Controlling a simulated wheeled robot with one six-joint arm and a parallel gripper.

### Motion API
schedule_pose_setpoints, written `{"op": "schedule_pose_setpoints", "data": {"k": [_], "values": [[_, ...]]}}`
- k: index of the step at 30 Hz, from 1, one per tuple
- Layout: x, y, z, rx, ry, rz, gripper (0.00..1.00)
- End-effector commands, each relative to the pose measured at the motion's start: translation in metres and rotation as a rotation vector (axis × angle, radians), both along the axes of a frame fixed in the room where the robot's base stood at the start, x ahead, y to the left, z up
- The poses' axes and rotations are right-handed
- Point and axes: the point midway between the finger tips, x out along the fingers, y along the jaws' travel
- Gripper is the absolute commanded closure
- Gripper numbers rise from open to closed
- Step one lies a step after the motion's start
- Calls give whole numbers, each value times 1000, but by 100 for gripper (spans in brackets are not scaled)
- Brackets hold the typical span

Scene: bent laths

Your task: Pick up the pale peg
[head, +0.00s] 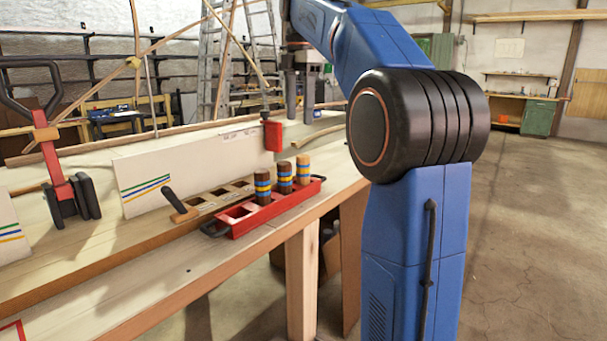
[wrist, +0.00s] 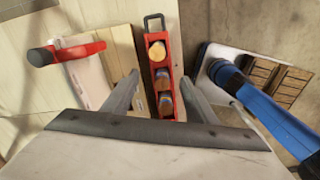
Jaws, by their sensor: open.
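The pale peg (head: 303,166) has blue and yellow bands. It stands upright at the right end of the red tray (head: 240,229), next to two darker brown pegs (head: 285,176), (head: 262,186). In the wrist view the pale peg (wrist: 157,50) is the top one in the tray (wrist: 158,32). My gripper (head: 300,120) is open and empty, pointing down, above the bench. In the wrist view its fingertips (wrist: 160,79) are either side of the tray's line, with the pale peg a little beyond them. The tray's lower end is hidden there by my gripper.
A wooden rack (head: 207,200) and a black-handled tool (head: 178,204) lie beside the tray. A tall white board (head: 150,180) stands behind, with a red clamp (head: 272,135) at its right end. Another red clamp (head: 62,182) stands at left.

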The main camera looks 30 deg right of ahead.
Motion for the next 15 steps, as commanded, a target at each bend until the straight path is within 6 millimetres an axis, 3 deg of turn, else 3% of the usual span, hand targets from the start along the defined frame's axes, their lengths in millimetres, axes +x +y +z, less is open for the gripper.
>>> {"op": "schedule_pose_setpoints", "data": {"k": [8, 15], "values": [[13, -14, 7, 6, 24, 106, 48], [12, -13, -27, 6, 26, 107, 48]]}}
